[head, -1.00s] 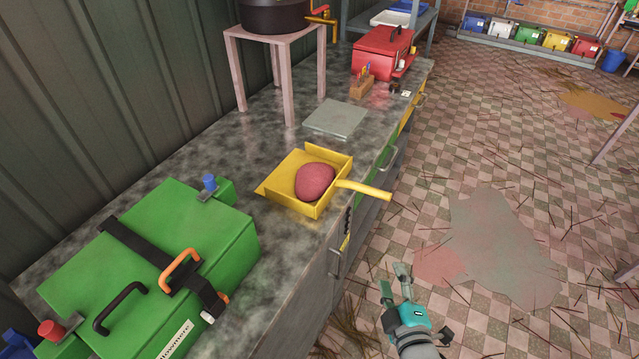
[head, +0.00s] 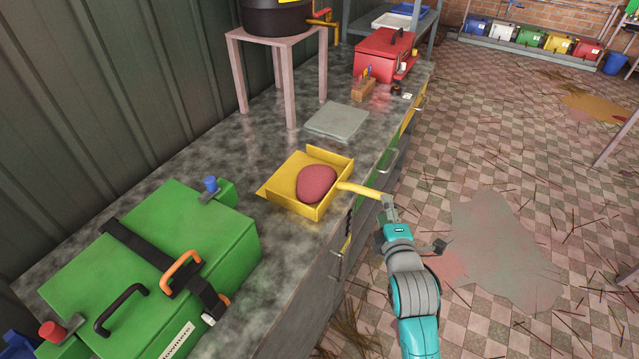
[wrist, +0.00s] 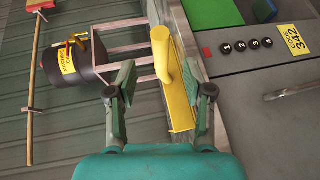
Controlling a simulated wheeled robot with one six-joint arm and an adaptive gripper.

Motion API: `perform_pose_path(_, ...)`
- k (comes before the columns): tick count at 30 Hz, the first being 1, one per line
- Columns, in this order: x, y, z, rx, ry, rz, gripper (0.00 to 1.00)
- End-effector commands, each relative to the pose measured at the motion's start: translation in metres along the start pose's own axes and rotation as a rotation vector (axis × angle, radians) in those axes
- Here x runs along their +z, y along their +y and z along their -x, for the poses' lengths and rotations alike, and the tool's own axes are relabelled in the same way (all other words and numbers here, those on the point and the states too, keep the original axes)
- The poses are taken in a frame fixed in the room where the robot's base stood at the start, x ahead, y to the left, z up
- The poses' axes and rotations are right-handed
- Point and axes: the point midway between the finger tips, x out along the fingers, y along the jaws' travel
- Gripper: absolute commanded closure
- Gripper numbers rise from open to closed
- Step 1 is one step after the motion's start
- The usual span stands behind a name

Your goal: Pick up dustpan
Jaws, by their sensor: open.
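The yellow dustpan (head: 283,186) lies on the dark stone counter, with a reddish-brown lump (head: 317,183) in it. Its yellow handle (head: 360,189) sticks out to the right, past the counter's front edge. My gripper (head: 388,203) is at the handle's outer end in the head view. In the wrist view the open fingers (wrist: 163,92) stand on either side of the handle (wrist: 163,68), with gaps, and the dustpan's yellow wall (wrist: 183,108) shows behind it. I cannot see contact with the handle.
A green case (head: 150,265) stands on the counter at the near left. A grey slab (head: 337,121), a red box (head: 384,58) and a pink stand (head: 277,48) are farther back. Drawer handles line the counter's front. The tiled floor to the right has scattered sticks and stains.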

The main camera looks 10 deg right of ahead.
Motion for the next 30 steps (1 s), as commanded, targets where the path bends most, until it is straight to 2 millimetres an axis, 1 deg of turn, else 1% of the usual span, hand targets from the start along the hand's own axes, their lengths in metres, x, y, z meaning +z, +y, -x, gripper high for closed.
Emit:
perform_pose_path(2, 0.001, 0.0, -0.005, 0.0, 0.0, 0.0, 0.48)
perform_pose_path(9, 0.003, -0.001, -0.038, 0.001, 0.0, -0.001, 0.48)
perform_pose_path(12, 0.003, -0.001, -0.048, 0.0, 0.0, 0.0, 0.48)
perform_pose_path(15, 0.003, -0.001, -0.052, 0.0, 0.0, -0.001, 0.48)
perform_pose_path(21, 0.003, -0.001, -0.052, 0.0, 0.0, -0.001, 0.48)
perform_pose_path(22, 0.003, -0.001, -0.052, 0.0, 0.0, -0.001, 0.53)
perform_pose_path(23, 0.003, -0.001, -0.052, 0.0, 0.0, -0.001, 0.61)
perform_pose_path(24, 0.003, -0.001, -0.052, 0.0, 0.0, -0.001, 0.71)
perform_pose_path(26, 0.003, -0.001, -0.052, 0.0, 0.0, -0.001, 0.86)
perform_pose_path(27, 0.003, -0.001, -0.052, 0.0, 0.0, -0.001, 0.96)
perform_pose_path(28, 0.003, -0.001, -0.052, 0.0, 0.0, -0.001, 1.0)
perform_pose_path(30, 0.003, -0.002, -0.052, 0.0, 0.0, -0.001, 1.0)
